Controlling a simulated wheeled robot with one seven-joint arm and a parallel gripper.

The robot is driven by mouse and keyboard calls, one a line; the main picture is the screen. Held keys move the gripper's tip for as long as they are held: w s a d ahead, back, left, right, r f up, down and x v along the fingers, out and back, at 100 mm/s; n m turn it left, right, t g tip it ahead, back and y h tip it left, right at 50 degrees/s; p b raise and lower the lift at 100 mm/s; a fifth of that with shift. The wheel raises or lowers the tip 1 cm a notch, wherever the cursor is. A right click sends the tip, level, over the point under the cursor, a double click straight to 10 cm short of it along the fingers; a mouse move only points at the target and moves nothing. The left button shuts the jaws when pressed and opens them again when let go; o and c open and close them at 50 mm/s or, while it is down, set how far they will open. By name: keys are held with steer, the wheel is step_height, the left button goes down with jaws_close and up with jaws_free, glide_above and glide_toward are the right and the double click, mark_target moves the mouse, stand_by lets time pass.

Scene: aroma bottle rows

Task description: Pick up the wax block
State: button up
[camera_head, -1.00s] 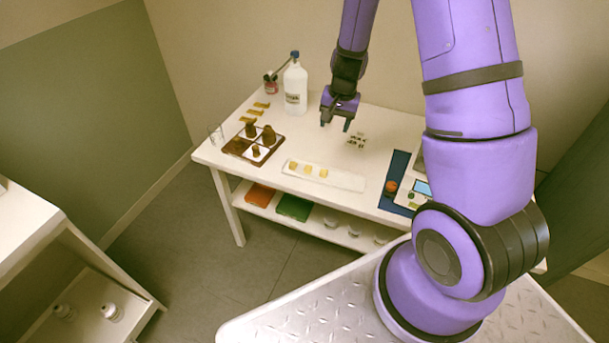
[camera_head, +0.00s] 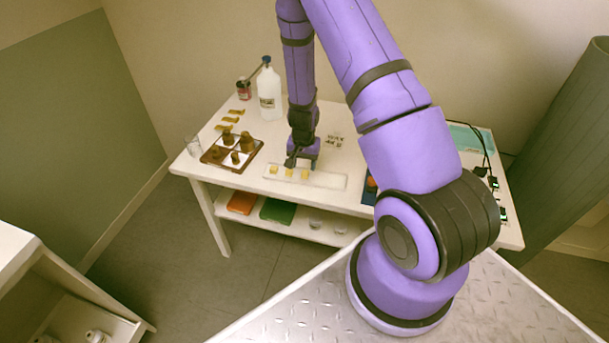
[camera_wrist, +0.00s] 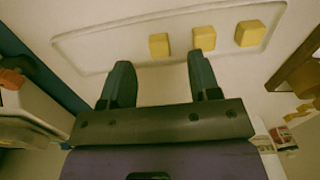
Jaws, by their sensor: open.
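Three small yellow wax blocks stand in a row on a shallow white tray (camera_head: 330,182) near the table's front edge. In the head view they are the left block (camera_head: 273,170), the middle block (camera_head: 289,172) and the right block (camera_head: 304,174). My gripper (camera_head: 302,161) is open and empty, just behind and above the row's right end. In the wrist view, the right block (camera_wrist: 159,46) shows ahead of the gap between my fingertips (camera_wrist: 158,60). The middle block (camera_wrist: 204,38) is just beyond one fingertip, and the left block (camera_wrist: 249,33) is farther off.
A brown wooden tray (camera_head: 213,160) with several brown bottles stands left of the white tray. A white bottle (camera_head: 269,95) and a small red bottle (camera_head: 243,89) stand at the back left, a clear glass (camera_head: 192,146) at the left edge. A blue mat (camera_head: 370,185) lies to the right, partly hidden.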

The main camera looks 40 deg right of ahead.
mark_target(305, 174)
steer(key=shift+d+f, duration=0.2)
steer(key=shift+f, duration=2.4)
steer(key=shift+c, duration=0.2)
steer(key=c, duration=1)
